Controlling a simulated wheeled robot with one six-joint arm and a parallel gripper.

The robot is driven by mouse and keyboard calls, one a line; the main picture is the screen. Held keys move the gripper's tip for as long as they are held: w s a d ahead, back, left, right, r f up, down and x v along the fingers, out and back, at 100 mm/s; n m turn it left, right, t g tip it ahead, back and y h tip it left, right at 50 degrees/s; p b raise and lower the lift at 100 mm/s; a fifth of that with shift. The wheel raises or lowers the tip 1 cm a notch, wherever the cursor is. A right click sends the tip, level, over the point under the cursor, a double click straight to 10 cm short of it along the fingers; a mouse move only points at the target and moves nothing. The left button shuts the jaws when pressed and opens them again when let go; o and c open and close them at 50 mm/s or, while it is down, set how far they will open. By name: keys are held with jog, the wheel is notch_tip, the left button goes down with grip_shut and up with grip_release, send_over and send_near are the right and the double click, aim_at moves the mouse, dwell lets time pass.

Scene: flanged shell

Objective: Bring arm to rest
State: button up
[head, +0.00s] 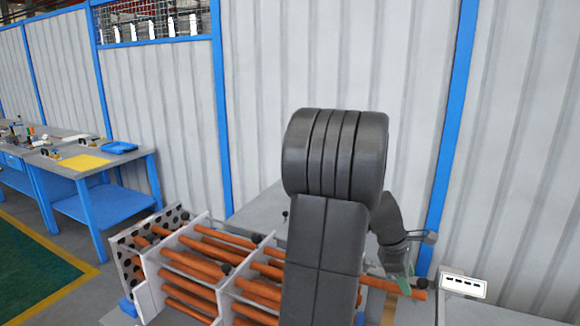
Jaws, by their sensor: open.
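My dark grey arm (325,235) rises in the middle of the view and bends over at a thick rounded joint. Its far end comes down on the right side. My gripper (405,278) shows small and partly there, pointing down, with a greenish part at its tip. It is open. It is close to the end of an orange tube (414,292) in the picture; I cannot tell whether they touch. My arm hides much of what lies behind it.
A shell of pale plates (198,272) with several orange tubes lies behind and left of my arm. A small white labelled box (463,284) stands at right. Blue-framed workbenches (110,198) stand far left. A corrugated wall with blue posts (452,140) closes the back.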

jog(key=x, duration=0.4)
jog(key=shift+w+a, duration=0.1)
jog(key=shift+a, duration=0.2)
